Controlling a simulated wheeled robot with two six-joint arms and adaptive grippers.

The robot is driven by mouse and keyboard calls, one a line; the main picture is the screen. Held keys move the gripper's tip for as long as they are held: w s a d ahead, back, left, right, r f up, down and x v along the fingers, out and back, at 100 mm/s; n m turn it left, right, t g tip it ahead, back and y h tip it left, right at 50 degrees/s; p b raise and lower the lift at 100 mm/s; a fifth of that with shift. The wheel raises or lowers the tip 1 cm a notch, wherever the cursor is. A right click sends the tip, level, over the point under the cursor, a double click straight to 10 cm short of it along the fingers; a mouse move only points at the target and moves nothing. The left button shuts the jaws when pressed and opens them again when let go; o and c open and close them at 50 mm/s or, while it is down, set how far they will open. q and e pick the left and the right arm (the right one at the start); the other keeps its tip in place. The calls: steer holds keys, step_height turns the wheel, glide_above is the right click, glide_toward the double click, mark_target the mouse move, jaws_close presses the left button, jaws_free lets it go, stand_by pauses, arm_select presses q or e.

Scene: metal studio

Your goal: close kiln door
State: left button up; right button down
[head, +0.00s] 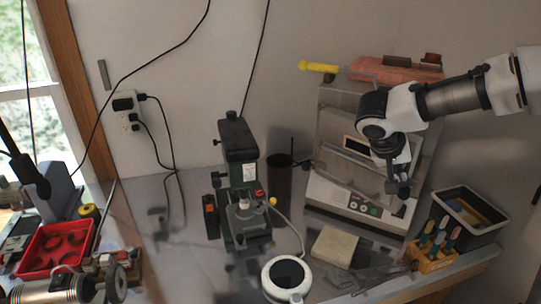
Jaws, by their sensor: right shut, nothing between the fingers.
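The kiln (345,201) is a grey box with a white control panel along its lower front, standing on the bench right of centre. Its grey front (335,128) has a small framed dark window and a bar below it. Part of the front is hidden by my right arm. I cannot tell clearly how far the door stands open. My right gripper (397,189) comes in from the upper right and hangs in front of the kiln's right side, pointing down. It is shut and empty. I cannot tell whether it touches the kiln. My left gripper is not in view.
A brick-coloured block (396,70) and a yellow-handled tool (318,67) lie on the kiln. A black bin (478,226) and a wooden tool holder (434,262) stand right. A pale block (334,246), a round white device (286,279) and a dark microscope-like machine (239,150) stand nearby.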

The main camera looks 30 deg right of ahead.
arm_select(q)
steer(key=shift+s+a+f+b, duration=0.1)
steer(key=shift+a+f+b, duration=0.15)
steer(key=shift+b, duration=0.4)
arm_select(e)
steer(key=w+d, duration=0.1)
steer(key=d, duration=0.8)
steer(key=shift+w+d+r, duration=0.25)
steer(key=shift+w+d, duration=0.1)
steer(key=shift+w, duration=0.05)
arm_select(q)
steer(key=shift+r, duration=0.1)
